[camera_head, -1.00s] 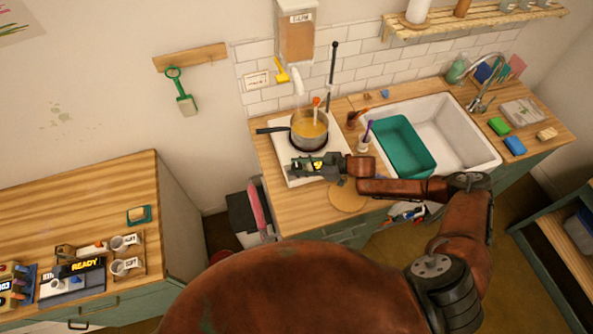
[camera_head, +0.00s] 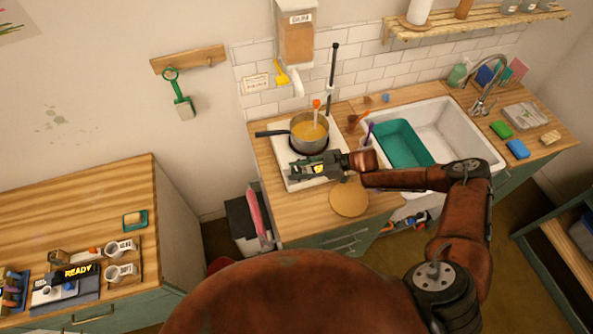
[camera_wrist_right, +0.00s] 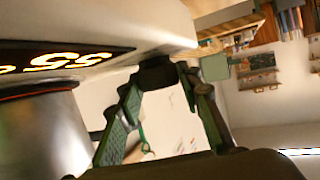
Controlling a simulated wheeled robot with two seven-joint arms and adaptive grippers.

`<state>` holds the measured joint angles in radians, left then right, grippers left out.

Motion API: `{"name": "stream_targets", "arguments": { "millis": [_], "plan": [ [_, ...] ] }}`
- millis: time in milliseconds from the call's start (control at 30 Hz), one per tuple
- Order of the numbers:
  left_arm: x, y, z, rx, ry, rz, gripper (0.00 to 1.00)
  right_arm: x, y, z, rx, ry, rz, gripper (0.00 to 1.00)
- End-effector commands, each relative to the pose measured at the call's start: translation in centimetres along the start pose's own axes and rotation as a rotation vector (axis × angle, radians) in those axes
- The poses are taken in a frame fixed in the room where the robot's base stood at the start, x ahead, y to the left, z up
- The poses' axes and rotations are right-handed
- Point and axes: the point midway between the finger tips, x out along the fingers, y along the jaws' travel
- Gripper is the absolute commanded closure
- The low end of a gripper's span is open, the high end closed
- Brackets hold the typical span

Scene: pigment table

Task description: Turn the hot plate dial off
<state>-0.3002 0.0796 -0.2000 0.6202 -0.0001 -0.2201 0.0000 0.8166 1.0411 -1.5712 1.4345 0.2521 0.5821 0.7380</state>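The white hot plate (camera_head: 296,186) stands on the wooden counter left of the sink, with a metal pot (camera_head: 309,143) of yellow liquid on it. In the right wrist view, its lit display (camera_wrist_right: 60,60) shows "55", partly cut off. The black dial (camera_wrist_right: 157,72) sticks out from its edge. My right gripper (camera_head: 296,170) is at the plate's front edge. In the wrist view, the fingertips of my right gripper (camera_wrist_right: 160,82) close in on both sides of the dial and appear to touch it. My left gripper is not in view.
A round wooden board (camera_head: 349,200) lies near the counter's front edge. A cup of tools (camera_head: 366,140) stands between the hot plate and the sink (camera_head: 455,125). An upright black-topped rod (camera_head: 333,75) rises behind the pot. A separate counter (camera_head: 80,205) stands at the left.

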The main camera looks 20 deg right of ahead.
Motion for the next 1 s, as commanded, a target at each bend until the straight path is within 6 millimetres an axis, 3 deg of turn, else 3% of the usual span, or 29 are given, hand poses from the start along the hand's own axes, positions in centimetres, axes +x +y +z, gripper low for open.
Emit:
{"name": "stream_targets", "arguments": {
  "millis": [233,567,1000],
  "plan": [
    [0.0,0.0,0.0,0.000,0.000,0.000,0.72,0.0,0.0,0.0,0.001,0.000,0.001,0.51],
    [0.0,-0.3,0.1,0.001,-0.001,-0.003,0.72,-0.5,0.0,0.1,0.001,-0.001,0.002,0.51],
    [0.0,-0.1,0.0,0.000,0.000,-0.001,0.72,-8.7,0.1,0.1,0.002,-0.002,0.003,0.51]
  ]
}}
